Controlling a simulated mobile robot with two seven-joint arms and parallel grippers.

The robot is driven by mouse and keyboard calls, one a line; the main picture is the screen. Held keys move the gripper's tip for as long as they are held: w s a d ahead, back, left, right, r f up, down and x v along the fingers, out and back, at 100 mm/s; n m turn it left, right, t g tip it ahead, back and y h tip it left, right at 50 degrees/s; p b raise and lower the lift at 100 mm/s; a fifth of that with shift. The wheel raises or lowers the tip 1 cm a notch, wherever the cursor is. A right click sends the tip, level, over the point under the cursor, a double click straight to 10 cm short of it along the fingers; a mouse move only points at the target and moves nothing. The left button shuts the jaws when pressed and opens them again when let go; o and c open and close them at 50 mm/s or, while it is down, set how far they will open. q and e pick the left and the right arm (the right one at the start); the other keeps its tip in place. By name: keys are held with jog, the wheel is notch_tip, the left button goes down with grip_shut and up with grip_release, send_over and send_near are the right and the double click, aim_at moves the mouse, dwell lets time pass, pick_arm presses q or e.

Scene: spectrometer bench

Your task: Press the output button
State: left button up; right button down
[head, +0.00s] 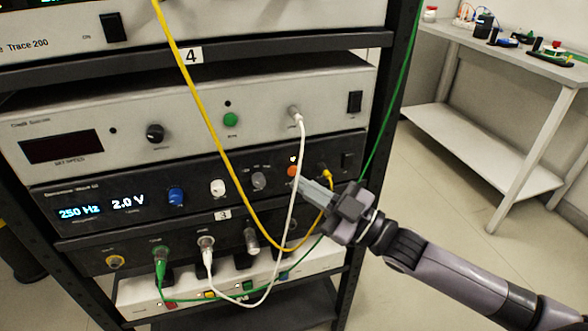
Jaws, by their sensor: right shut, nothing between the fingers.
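The waveform generator (110,185) is a dark rack unit with a lit display reading 250 Hz and 2.0 V. My left gripper is not in view.
A white cable (290,210) and a yellow cable (205,115) hang across the panel close to my right gripper. A green cable (395,95) runs behind it along the rack's right side. A white workbench (490,50) stands at the back right over open floor.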

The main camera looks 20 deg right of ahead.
jog(key=s+p, duration=0.2)
jog(key=s, duration=0.3)
jog(key=shift+s+d+p, duration=0.1)
jog(key=shift+s+p, duration=0.05)
jog(key=shift+p, duration=0.15)
jog(key=s+d+f+m+g+h+p, duration=0.2)
jog(key=s+f+m+h, duration=0.4)
jog(key=f, duration=0.3)
jog(key=s+d+f+m+g+h+p, duration=0.2)
jog(key=s+f+m+h, duration=0.4)
jog(key=f, duration=0.4)
jog(key=s+d+h+p, duration=0.1)
jog(key=s+p, duration=0.1)
jog(key=shift+s+d+g+p, duration=0.25)
jog(key=shift+g+p, duration=0.05)
jog(key=shift+g, duration=0.1)
